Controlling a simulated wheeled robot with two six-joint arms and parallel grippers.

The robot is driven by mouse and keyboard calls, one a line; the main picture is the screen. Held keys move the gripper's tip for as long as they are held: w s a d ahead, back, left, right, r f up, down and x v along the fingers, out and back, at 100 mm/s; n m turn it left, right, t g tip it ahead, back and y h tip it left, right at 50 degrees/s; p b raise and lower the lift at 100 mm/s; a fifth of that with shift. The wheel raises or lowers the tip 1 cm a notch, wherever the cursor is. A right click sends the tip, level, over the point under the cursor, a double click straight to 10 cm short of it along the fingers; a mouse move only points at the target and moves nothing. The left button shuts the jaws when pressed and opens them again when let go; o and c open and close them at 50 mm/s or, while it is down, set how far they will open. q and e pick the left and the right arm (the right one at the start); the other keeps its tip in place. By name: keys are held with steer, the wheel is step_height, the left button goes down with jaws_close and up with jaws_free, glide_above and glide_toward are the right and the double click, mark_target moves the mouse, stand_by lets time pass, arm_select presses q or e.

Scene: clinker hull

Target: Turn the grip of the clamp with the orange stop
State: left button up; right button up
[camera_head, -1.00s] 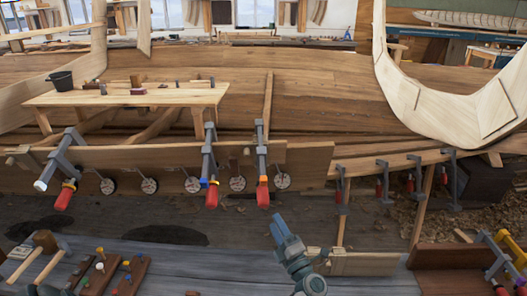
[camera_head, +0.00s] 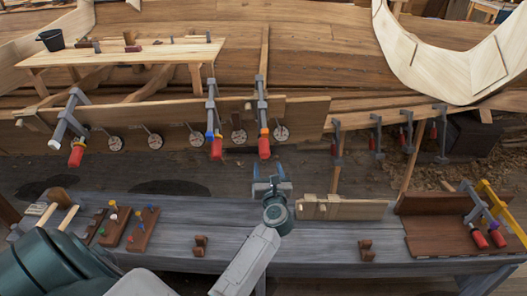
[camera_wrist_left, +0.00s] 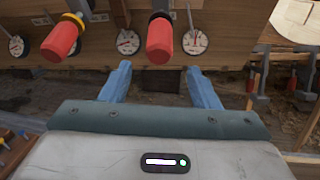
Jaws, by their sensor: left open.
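The clamp with the orange stop (camera_head: 264,131) is the rightmost of three large clamps on the hull plank. Its red grip (camera_head: 264,149) hangs below the stop. In the left wrist view the red grip (camera_wrist_left: 160,40) appears between and beyond my fingertips. My left gripper (camera_head: 271,182) is open and empty, below the grip in the head view, with a gap between them. In the left wrist view its two blue fingers (camera_wrist_left: 160,80) are spread apart. The clamp with the blue stop (camera_head: 210,135) and the one with the white stop (camera_head: 55,144) stand to the left. My right gripper is not in view.
Round dials (camera_head: 238,137) hang between the clamps. Smaller clamps (camera_head: 376,135) line the plank at right. A grey bench (camera_head: 210,225) in front holds wooden blocks, a mallet, pegs and a brown board (camera_head: 440,236) with more clamps.

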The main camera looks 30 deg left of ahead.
mark_target(265, 157)
arm_select(q)
steer(key=p+x, duration=0.1)
steer(key=x, duration=0.8)
steer(key=shift+a, duration=0.15)
steer(key=shift+c, duration=0.5)
steer(key=c, duration=0.9)
steer(key=shift+m+g+y+p, duration=0.55)
steer(key=shift+m+y, duration=0.25)
steer(key=shift+m, duration=0.2)
steer(key=shift+s+a+m+g+y, duration=0.1)
steer(key=shift+m+g+y, duration=0.45)
steer(key=shift+m+y, duration=0.45)
steer(key=shift+r+m+b, duration=0.1)
steer(key=shift+m+b, duration=0.3)
steer(key=shift+m, duration=0.2)
